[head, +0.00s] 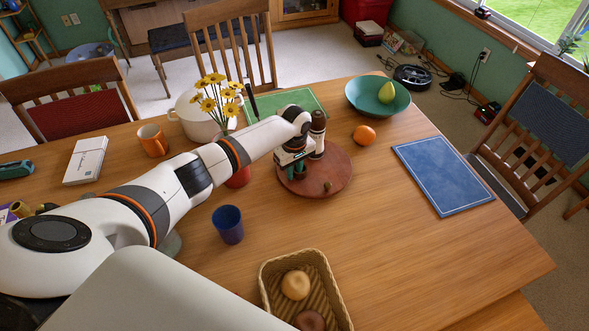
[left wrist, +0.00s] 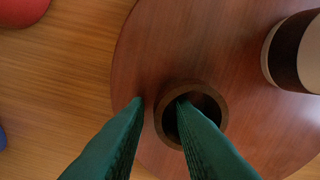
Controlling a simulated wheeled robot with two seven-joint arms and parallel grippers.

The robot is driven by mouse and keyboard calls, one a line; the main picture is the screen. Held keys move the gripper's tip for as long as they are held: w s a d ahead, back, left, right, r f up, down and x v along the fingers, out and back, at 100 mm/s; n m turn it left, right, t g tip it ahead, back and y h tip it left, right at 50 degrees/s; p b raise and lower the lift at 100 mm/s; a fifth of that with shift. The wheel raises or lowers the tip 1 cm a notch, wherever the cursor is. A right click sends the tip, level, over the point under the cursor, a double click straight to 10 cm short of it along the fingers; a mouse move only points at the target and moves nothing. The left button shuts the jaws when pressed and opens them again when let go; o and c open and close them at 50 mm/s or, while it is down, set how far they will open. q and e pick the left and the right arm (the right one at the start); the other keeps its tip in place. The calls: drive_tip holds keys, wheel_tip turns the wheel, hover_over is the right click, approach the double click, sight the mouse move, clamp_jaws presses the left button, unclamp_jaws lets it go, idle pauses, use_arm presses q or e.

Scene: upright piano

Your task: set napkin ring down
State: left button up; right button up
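The napkin ring (left wrist: 217,96) is a dark brown wooden ring, seen from above in the left wrist view. It appears to rest on the round reddish-brown turntable (left wrist: 240,30), near the turntable's left edge. My left gripper (left wrist: 161,103) has its teal fingers apart, one outside the ring and one over or in its opening, with the ring's wall between them. A narrow gap shows between the outer finger and the ring. In the head view my left gripper (head: 299,172) is low over the turntable (head: 342,165) and hides the ring. My right gripper is not in view.
A dark and white mill (head: 317,132) stands on the turntable just behind my gripper. A small brown object (head: 327,187) is to its right. A red cup (head: 238,177), blue cup (head: 228,226) and basket (head: 267,287) stand nearby. The table's right front is clear.

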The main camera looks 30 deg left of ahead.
use_arm(q)
drive_tip(key=shift+r, duration=0.1)
wheel_tip(320, 180, up, 12)
drive_tip(key=shift+b, duration=0.3)
drive_tip(key=shift+r, duration=0.1)
